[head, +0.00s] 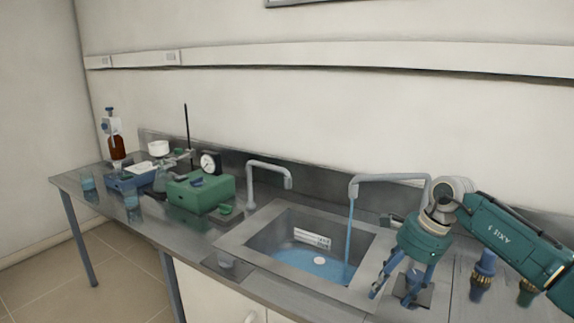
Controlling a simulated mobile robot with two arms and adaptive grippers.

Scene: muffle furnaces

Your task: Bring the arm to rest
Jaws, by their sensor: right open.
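My right arm (505,237) comes in from the right, green and grey. Its right gripper (392,292) points down, open and empty, over the counter at the right side of the sink. The fingers are apart and touch nothing that I can make out. My left gripper does not show.
The sink (270,243) lies left of the gripper; blue water runs from the right tap (385,178). A second tap (268,165) stands left. A green box (200,194), a clock (209,163) and a brown bottle (117,147) stand farther left. Blue fittings (484,268) stand right.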

